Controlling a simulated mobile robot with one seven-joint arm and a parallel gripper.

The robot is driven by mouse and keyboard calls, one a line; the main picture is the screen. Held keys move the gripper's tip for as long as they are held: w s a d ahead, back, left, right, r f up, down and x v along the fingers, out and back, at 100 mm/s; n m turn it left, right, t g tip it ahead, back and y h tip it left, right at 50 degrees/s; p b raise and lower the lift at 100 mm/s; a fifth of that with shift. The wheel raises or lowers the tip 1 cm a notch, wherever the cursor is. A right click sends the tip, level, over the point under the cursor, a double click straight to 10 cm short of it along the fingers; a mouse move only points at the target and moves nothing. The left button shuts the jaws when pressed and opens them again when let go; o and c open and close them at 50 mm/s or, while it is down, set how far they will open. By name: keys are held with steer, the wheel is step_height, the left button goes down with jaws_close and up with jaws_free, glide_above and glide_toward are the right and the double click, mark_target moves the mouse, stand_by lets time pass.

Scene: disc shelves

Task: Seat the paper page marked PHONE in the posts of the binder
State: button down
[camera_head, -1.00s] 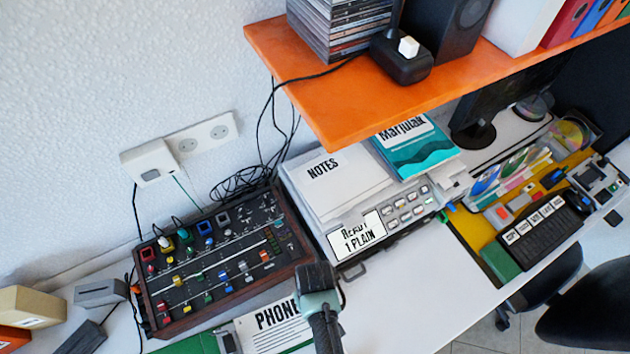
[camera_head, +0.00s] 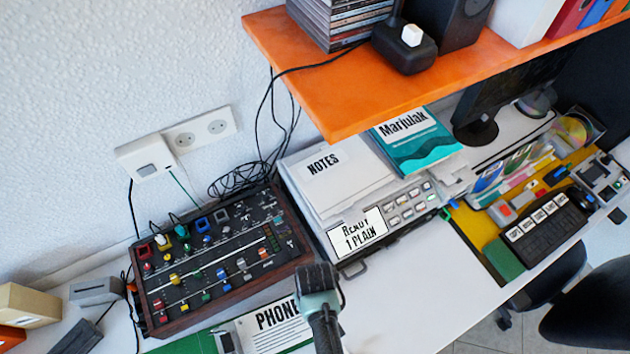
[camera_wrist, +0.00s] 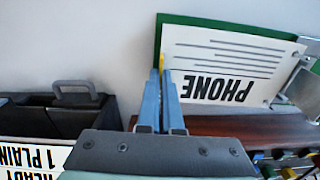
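The white paper page marked PHONE (camera_head: 292,336) lies over the green binder (camera_head: 192,347) at the bottom of the head view. In the wrist view the page (camera_wrist: 225,68) appears upside down over the green cover (camera_wrist: 205,22), with the metal post mechanism (camera_wrist: 308,62) along its right side. Two small dark spots show near that edge; I cannot tell whether the posts pass through the page. My gripper (camera_wrist: 162,75) has its fingers close together at the page's left edge, apparently shut on it by a yellow strip. In the head view my gripper's body hides the page's right end.
A mixing console (camera_head: 222,258) stands right behind the binder. A grey button unit (camera_head: 408,205) with a READY 1 PLAIN display and NOTES papers (camera_head: 335,180) is behind my gripper. The orange shelf (camera_head: 350,95) overhangs the back. White desk to the right is clear.

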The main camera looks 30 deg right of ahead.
steer(key=shift+f, duration=0.25)
steer(key=c, duration=1)
jaws_free()
step_height(320, 180, up, 13)
